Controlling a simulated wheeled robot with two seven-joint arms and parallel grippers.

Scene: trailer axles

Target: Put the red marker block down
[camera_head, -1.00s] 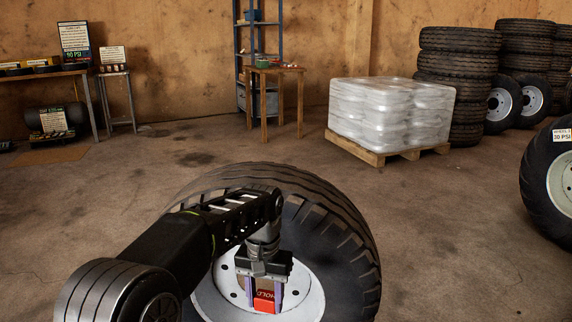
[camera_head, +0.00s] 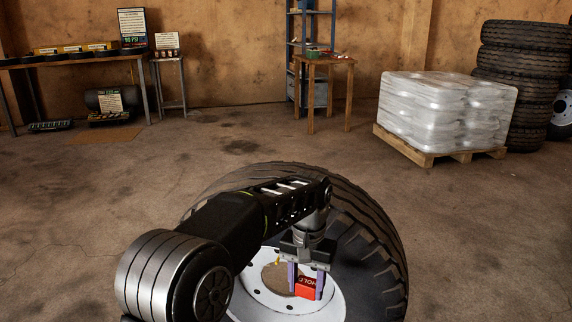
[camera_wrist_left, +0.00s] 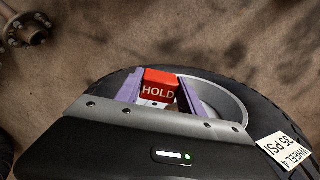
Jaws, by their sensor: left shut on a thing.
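The red marker block (camera_head: 307,288), lettered HOLD, is between the purple fingers of my left gripper (camera_head: 306,282). In the left wrist view the block (camera_wrist_left: 160,86) sits between both fingers of the left gripper (camera_wrist_left: 160,92), which is shut on it. In the head view the block appears in front of the white rim (camera_head: 262,301) of a large black tyre (camera_head: 375,240). I cannot tell whether the block touches the wheel. My right gripper is not in view.
A label (camera_wrist_left: 287,153) on the tyre reads WHEEL 4, 35 PSI. A metal hub part (camera_wrist_left: 28,35) lies at upper left in the wrist view. A wrapped pallet load (camera_head: 445,110), a small wooden table (camera_head: 325,62) and a workbench (camera_head: 75,62) stand farther back. The floor between is clear.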

